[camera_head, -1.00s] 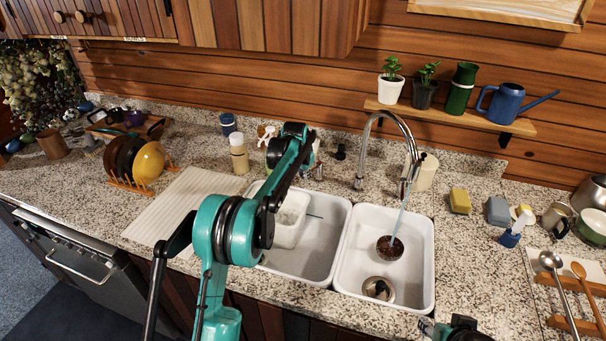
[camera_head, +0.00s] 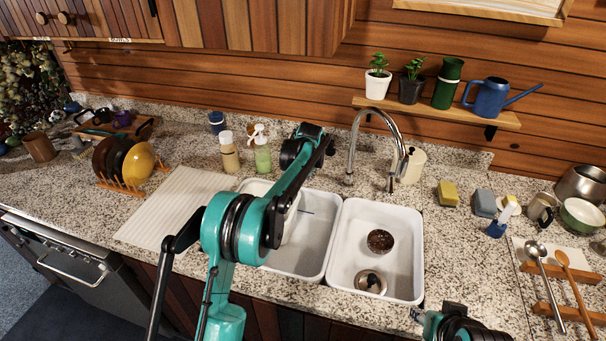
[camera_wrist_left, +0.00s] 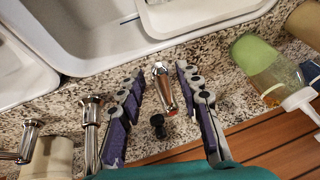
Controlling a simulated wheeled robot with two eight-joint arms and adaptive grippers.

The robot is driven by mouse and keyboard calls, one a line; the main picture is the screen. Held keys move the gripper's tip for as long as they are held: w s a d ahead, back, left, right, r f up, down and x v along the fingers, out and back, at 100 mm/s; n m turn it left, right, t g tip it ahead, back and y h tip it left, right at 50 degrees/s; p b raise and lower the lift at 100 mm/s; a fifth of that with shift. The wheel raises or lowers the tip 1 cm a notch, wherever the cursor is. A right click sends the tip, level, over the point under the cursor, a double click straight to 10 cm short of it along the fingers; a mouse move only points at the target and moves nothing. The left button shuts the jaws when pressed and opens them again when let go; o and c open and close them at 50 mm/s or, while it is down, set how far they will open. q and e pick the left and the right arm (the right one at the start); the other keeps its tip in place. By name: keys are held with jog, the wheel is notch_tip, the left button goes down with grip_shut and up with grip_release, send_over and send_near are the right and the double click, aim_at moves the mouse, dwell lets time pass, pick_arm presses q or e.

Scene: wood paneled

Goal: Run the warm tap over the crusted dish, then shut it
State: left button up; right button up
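The crusted dish (camera_head: 380,241), a small bowl dark brown inside, sits in the right basin (camera_head: 345,262). The curved chrome tap (camera_head: 356,140) stands behind the basins, its spout above the right one, with no water falling. In the left wrist view, a chrome lever with a red mark (camera_wrist_left: 165,90) lies between the spread purple-and-grey fingers of my left gripper (camera_wrist_left: 160,95); I see no clear contact. In the head view my left arm hides that lever and the fingertips. My right gripper (camera_head: 455,325) is at the bottom edge, partly cut off, its fingers unclear.
The left basin (camera_head: 312,235) is partly behind my left arm. Soap bottles (camera_head: 262,152) stand close behind that arm. A yellow sponge (camera_head: 448,193) lies right of the tap. A drain (camera_head: 370,282) is in front of the dish. A ribbed drying mat (camera_head: 180,205) is clear.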

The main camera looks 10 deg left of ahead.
pick_arm(q)
jog(key=v, duration=1.2)
jog(key=s+r+t+h+b, duration=0.1)
jog(key=s+r, duration=0.1)
jog(key=s, duration=0.7)
jog(key=s+r, duration=0.2)
jog(key=s, duration=0.7)
jog(key=s+f, duration=0.4)
jog(key=s, duration=0.3)
jog(key=s+f+t+b, duration=0.1)
jog(key=s+f, duration=0.2)
jog(key=s, duration=0.4)
jog(key=s+f+h, duration=0.1)
jog(key=s+f, duration=0.3)
jog(key=s, duration=0.4)
jog(key=shift+d+f+n+t+b, duration=0.3)
jog(key=shift+d+f+n+b, duration=0.05)
jog(key=shift+d+n, duration=0.05)
